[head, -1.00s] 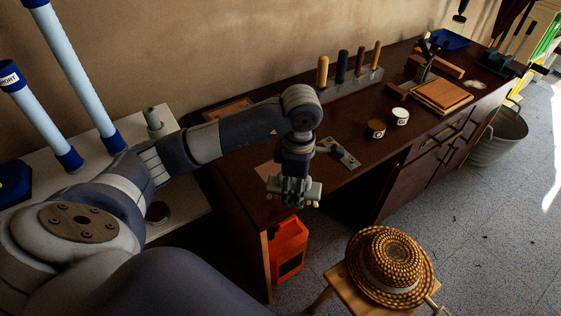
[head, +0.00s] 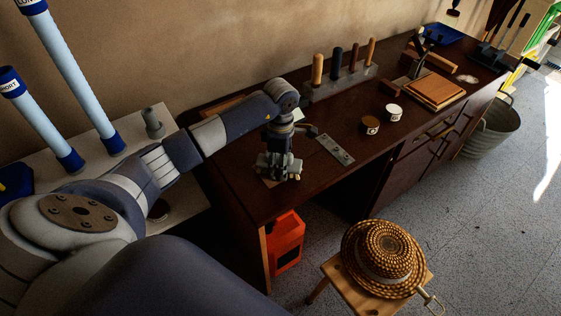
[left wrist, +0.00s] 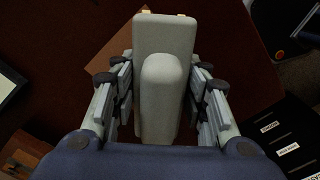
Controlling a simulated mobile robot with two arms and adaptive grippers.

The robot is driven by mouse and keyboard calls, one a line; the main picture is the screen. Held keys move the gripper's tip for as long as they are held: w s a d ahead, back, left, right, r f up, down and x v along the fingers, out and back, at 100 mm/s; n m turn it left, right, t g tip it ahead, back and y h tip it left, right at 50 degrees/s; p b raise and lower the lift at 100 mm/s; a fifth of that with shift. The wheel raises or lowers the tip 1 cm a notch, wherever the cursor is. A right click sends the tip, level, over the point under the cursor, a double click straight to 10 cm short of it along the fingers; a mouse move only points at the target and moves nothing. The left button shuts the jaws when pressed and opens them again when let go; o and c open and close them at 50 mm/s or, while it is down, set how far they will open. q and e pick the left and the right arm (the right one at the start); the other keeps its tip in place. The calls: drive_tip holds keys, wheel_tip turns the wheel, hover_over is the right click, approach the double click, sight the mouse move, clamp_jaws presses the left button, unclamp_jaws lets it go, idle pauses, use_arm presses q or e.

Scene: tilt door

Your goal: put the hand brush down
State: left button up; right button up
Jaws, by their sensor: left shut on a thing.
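The hand brush (left wrist: 166,35) is a pale grey-green block with a rounded grip (left wrist: 161,85), seen in the left wrist view. My left gripper (left wrist: 160,100) is shut on that grip, with fingers on both sides of it. In the head view my left gripper (head: 279,170) points down over the near left part of the dark brown desk (head: 235,185). A brown flat sheet (left wrist: 112,42) lies under and beside the brush. Whether the brush touches the desk cannot be told. My right gripper is not in view.
A metal plate (head: 335,150) lies right of the gripper. Two small tins (head: 370,125) and a rack of upright handles (head: 345,82) stand farther right. A red canister (head: 287,240) is below the desk. A straw hat (head: 384,258) rests on a stool.

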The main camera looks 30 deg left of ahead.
use_arm(q)
drive_tip(key=shift+f, duration=0.15)
drive_tip(key=o, duration=0.9)
drive_tip(key=shift+o, duration=0.2)
drive_tip(key=shift+r, duration=0.2)
wheel_tip(320, 180, up, 12)
drive_tip(key=shift+b, duration=1.05)
